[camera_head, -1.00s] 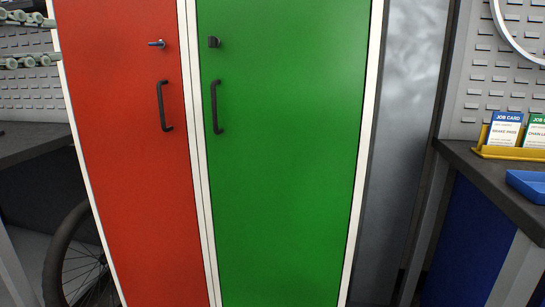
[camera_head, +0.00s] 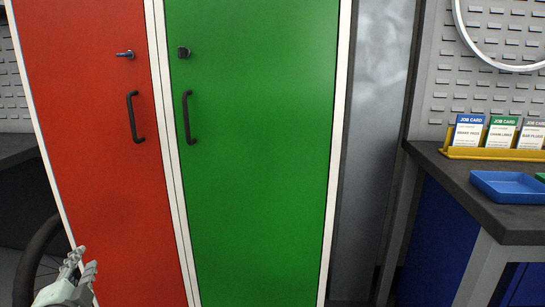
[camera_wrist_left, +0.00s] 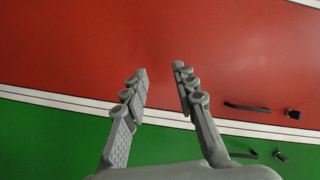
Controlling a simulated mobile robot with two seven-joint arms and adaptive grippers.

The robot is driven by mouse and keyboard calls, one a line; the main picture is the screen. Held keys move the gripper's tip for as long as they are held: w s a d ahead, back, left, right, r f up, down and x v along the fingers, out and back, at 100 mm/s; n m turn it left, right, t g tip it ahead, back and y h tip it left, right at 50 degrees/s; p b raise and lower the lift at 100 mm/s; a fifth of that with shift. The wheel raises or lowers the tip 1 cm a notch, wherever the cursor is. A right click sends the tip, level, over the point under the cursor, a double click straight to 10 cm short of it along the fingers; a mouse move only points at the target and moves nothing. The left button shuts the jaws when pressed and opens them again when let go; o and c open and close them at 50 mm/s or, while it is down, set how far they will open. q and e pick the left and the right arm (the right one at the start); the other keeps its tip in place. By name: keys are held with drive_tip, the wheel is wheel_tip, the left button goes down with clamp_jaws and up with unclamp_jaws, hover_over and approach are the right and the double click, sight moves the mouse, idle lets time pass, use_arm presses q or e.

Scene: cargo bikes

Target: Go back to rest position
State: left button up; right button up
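My left gripper (camera_head: 76,268) shows at the lower left of the head view, in front of the lower part of the red locker door (camera_head: 95,200). In the left wrist view its two fingers (camera_wrist_left: 160,85) are apart with nothing between them, and the red and green doors lie beyond. The red door has a handle (camera_head: 135,117) and a lock with a key (camera_head: 125,54). The green locker door (camera_head: 260,150) has a handle (camera_head: 189,117) and a dark lock knob (camera_head: 183,52). Both doors look shut. My right gripper is in neither view.
At the right, a dark workbench (camera_head: 440,160) bears a yellow holder (camera_head: 490,154) with job cards and a blue tray (camera_head: 510,187). A pegboard (camera_head: 440,90) is behind it. A bicycle wheel (camera_head: 33,255) stands at the lower left, partly hidden.

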use_arm(q)
drive_tip(key=s+d+f+n+g+h, duration=0.1)
drive_tip(key=s+f+n+g, duration=0.15)
drive_tip(key=f, duration=0.35)
drive_tip(key=s+d+f+n+g, duration=0.1)
drive_tip(key=s+d+f+g, duration=0.15)
drive_tip(key=f, duration=0.35)
drive_tip(key=s+d+f+n+g+h, duration=0.1)
drive_tip(key=s+f, duration=0.3)
drive_tip(key=f, duration=0.2)
drive_tip(key=s+d+f+n+g+h, duration=0.3)
drive_tip(key=s+d+f+g, duration=0.3)
drive_tip(key=s+d+f, duration=0.4)
drive_tip(key=s+f, duration=0.3)
drive_tip(key=s, duration=0.1)
drive_tip(key=shift+s+d+g+p, duration=0.25)
drive_tip(key=shift+g+p, duration=0.1)
drive_tip(key=shift+g, duration=0.05)
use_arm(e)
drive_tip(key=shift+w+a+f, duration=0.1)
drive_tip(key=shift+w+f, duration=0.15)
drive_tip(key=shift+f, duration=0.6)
use_arm(q)
drive_tip(key=shift+n, duration=0.25)
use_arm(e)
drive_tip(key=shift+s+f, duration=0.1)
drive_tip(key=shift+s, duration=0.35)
use_arm(q)
drive_tip(key=shift+o, duration=0.3)
